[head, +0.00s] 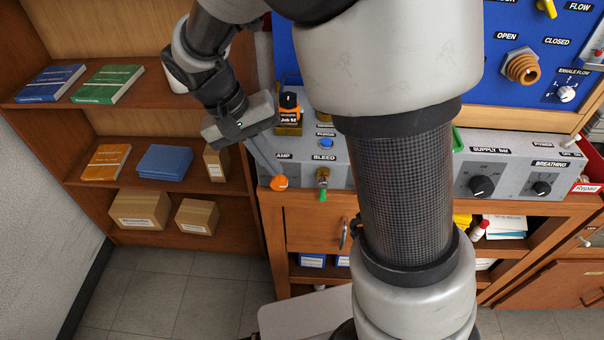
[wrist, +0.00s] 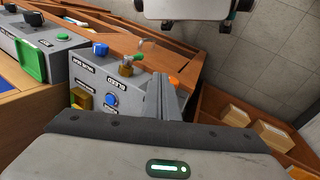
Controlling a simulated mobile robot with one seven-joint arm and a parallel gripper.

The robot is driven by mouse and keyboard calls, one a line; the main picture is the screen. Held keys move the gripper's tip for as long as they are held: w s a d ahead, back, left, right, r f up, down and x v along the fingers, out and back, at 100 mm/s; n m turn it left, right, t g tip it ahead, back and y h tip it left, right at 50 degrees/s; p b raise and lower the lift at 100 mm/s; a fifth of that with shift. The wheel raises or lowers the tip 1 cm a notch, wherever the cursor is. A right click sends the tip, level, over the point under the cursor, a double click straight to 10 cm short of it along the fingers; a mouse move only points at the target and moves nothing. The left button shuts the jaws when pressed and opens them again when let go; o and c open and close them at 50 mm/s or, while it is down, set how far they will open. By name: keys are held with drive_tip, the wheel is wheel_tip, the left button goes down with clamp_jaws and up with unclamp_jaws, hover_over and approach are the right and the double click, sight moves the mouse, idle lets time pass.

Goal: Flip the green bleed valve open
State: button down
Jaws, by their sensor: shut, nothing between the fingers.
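The green bleed valve (head: 323,194) shows in the head view as a small green lever below a brass fitting, under the "BLEED" label on the grey panel front. In the wrist view the green lever (wrist: 127,61) sits left of my fingers, by the brass fitting. My gripper (head: 277,176) is shut and empty, with its fingers pointing down at the panel's left end. The fingertips (wrist: 161,78) are beside the orange clamp knob (head: 279,183) and apart from the green lever. Whether they touch the knob cannot be told.
A blue button (head: 325,143) and a brass-and-orange device (head: 289,115) are above the valve. My own arm hides the panel's middle in the head view. The supply knob (head: 481,186) is further right. Shelves with books and boxes (head: 142,209) stand left. Floor shows below.

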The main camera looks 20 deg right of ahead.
sight(323, 191)
drive_tip(key=shift+s+d+f+b, duration=0.15)
drive_tip(key=shift+d+f+b, duration=0.1)
drive_tip(key=shift+d+f, duration=1.2)
drive_tip(key=shift+s+d+f+b, duration=0.2)
drive_tip(key=shift+d+f, duration=0.9)
drive_tip(key=shift+f, duration=0.5)
drive_tip(key=shift+s+d+f+b, duration=0.15)
drive_tip(key=shift+d+f+b, duration=0.1)
drive_tip(key=shift+d+f, duration=1.2)
